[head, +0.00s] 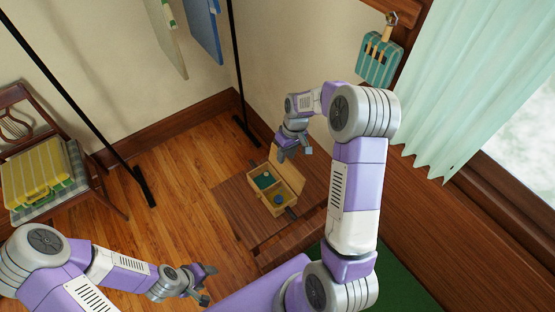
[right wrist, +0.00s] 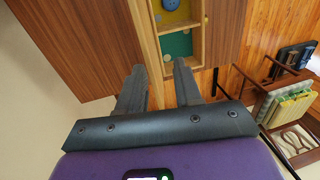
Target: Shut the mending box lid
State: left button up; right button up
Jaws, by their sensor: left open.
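The mending box (head: 267,204) is a small light-wood box with compartments on a low wooden table. Its lid (head: 287,167) stands raised at the back side. My right gripper (head: 294,153) is just above the lid's upper edge. Its fingers (right wrist: 160,78) are apart, with the lid between them in the picture; I cannot tell whether they touch it. My left gripper (head: 208,284) is open and empty, low and away from the box.
The low table (head: 232,200) has bare room left of the box. A chair (head: 85,188) with a yellow striped case (head: 35,175) stands far left. A dark rack stand (head: 143,185) is on the floor. A striped case (head: 380,60) hangs on the right wall.

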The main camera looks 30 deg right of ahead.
aim_at(285, 166)
jog(key=shift+w+d+f+b, duration=0.1)
jog(key=shift+d+f+b, duration=0.1)
jog(key=shift+d+b, duration=0.35)
jog(key=shift+f, duration=0.15)
jog(key=f, duration=0.2)
jog(key=f+b, duration=0.1)
jog(key=f, duration=0.1)
jog(key=a+f, duration=0.1)
jog(key=f, duration=0.2)
jog(key=shift+a+b, duration=0.1)
jog(key=shift+b, duration=0.3)
pick_arm(q)
notch_tip(285, 166, down, 4)
jog(key=shift+w+r, duration=0.1)
jog(key=shift+w, duration=0.05)
pick_arm(e)
grip_shut()
